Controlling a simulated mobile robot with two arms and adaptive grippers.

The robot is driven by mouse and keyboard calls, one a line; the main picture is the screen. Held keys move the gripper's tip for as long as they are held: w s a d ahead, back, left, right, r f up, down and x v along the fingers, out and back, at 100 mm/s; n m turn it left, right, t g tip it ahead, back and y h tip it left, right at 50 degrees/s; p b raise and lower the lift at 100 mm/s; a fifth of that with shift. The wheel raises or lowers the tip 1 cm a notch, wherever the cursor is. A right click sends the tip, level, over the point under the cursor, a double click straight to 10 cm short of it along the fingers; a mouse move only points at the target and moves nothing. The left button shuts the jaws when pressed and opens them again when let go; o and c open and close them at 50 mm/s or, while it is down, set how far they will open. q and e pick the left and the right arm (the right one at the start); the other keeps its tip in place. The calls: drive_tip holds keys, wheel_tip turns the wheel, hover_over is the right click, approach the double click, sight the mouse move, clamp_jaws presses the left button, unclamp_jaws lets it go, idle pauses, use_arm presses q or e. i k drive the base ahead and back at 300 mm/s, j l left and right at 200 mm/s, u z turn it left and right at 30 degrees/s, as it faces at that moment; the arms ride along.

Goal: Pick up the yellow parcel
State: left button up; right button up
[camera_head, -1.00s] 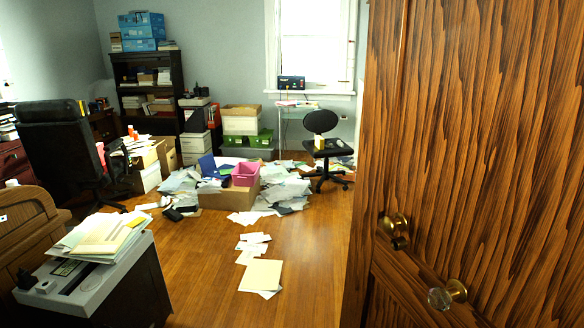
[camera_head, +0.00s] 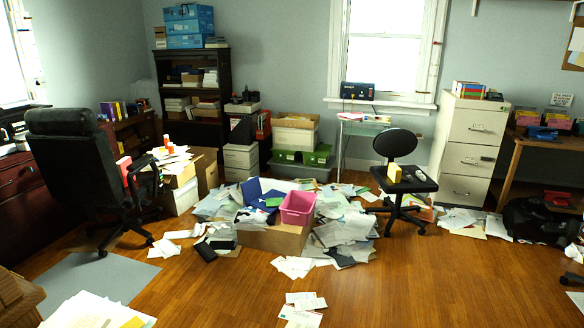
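A small yellow box-shaped item (camera_head: 394,173), which looks like the yellow parcel, sits on the seat of the black swivel chair (camera_head: 414,184) right of the middle of the room. A small dark item lies beside it on the seat. Neither of my grippers shows in the head view, so their state is hidden.
A cardboard box (camera_head: 270,239) with a pink bin (camera_head: 297,207) stands amid scattered papers in the middle. A larger black chair (camera_head: 85,180) is at the left. A filing cabinet (camera_head: 470,150) stands behind the swivel chair. The wooden floor (camera_head: 400,285) in front is mostly clear.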

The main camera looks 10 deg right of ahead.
sight(394, 173)
drive_tip(key=i+l+z, duration=0.3)
drive_tip(key=i, duration=0.35)
drive_tip(key=i+j+z, duration=0.1)
drive_tip(key=i+z, duration=0.2)
drive_tip(key=i, duration=0.3)
drive_tip(key=i+j+z, duration=0.1)
drive_tip(key=i+z, duration=0.2)
drive_tip(key=i, duration=0.4)
drive_tip(key=i+j+z, duration=0.3)
drive_tip(key=i, duration=0.3)
